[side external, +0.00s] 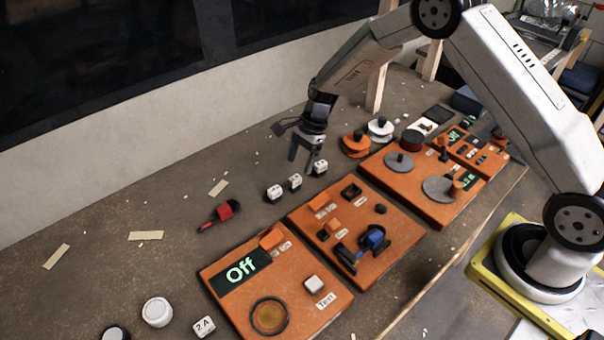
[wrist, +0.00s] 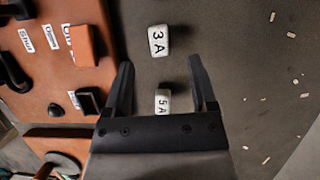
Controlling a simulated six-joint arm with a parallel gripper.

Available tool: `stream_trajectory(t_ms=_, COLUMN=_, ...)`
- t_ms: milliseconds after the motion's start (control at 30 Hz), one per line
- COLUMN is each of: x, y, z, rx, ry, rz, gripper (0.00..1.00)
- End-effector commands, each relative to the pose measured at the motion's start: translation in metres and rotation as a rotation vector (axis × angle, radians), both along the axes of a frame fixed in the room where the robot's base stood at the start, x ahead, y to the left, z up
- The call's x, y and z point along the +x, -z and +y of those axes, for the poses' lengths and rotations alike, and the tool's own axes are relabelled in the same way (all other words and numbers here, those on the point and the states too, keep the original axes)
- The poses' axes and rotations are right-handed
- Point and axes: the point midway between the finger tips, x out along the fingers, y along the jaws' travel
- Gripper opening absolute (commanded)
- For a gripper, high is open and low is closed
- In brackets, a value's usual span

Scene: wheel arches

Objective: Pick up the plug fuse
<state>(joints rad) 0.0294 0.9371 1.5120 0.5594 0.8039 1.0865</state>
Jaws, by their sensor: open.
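Small white blocks with black amp markings look like fuses; I cannot tell which one is the plug fuse. In the wrist view a block marked 3A (wrist: 158,41) lies beyond my fingertips, and one marked 5A (wrist: 163,98) shows between the fingers, partly hidden by the gripper body. In the side view three white blocks (side external: 274,193) (side external: 295,181) (side external: 320,167) lie in a row on the bench, and a block marked 2A (side external: 204,326) lies at the front. My gripper (side external: 301,163) points down by the far end of the row, open; it also shows in the wrist view (wrist: 162,75).
A red-and-black tool (side external: 219,215) and a white round piece (side external: 157,312) lie to the left. Orange and white knobbed discs (side external: 356,144) (side external: 380,129) stand behind the gripper.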

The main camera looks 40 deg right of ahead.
Motion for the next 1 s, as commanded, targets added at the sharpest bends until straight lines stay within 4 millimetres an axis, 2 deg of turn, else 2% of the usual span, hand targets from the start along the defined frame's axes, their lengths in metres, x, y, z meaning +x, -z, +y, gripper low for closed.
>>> stream_trajectory(t_ms=367, x=-0.001, y=0.01, z=0.004, rx=0.0, ry=-0.001, rz=0.001, gripper=0.74)
stream_trajectory(t_ms=733, x=-0.002, y=0.046, z=0.019, rx=0.0, ry=-0.003, rz=0.001, gripper=0.74)
stream_trajectory(t_ms=1000, x=-0.002, y=0.053, z=0.022, rx=-0.001, ry=-0.001, rz=0.0, gripper=0.74)
